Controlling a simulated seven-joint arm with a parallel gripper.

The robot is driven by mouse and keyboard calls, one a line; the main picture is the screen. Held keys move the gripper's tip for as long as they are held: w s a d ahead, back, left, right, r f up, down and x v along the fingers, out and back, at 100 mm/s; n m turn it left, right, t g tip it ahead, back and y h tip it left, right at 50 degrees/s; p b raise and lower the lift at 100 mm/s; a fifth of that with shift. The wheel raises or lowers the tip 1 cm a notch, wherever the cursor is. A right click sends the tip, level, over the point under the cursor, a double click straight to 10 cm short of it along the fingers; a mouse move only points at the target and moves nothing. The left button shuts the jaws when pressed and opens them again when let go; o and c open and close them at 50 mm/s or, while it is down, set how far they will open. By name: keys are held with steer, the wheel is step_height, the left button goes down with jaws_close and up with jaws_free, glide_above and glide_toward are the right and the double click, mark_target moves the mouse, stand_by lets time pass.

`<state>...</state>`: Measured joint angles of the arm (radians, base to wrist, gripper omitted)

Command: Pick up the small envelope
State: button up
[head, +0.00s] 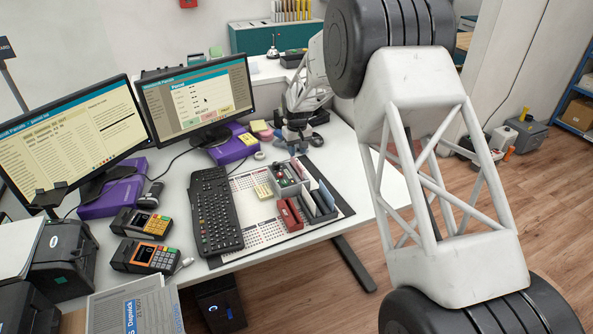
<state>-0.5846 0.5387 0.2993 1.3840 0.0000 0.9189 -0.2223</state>
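I cannot pick out a small envelope with certainty. Thin flat pieces stand upright in a grey desk organizer (305,205), but they are too small to tell whether one is an envelope. My arm reaches over from the right and hides part of the desk's right side. My gripper (297,138) appears small at the far end of the arm, over the back right of the desk. Its fingers are too small and dark to show whether they are open or shut.
On the white desk (180,215) are two monitors (197,97), a black keyboard (214,208), card terminals (145,256), purple boxes (233,148) and a black printer (62,258). A grey item with blue lettering (150,308) is at the bottom left. Open floor lies right.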

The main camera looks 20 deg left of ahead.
mark_target(297, 165)
steer(key=shift+f, duration=1.2)
steer(key=shift+f, duration=2.6)
jaws_close()
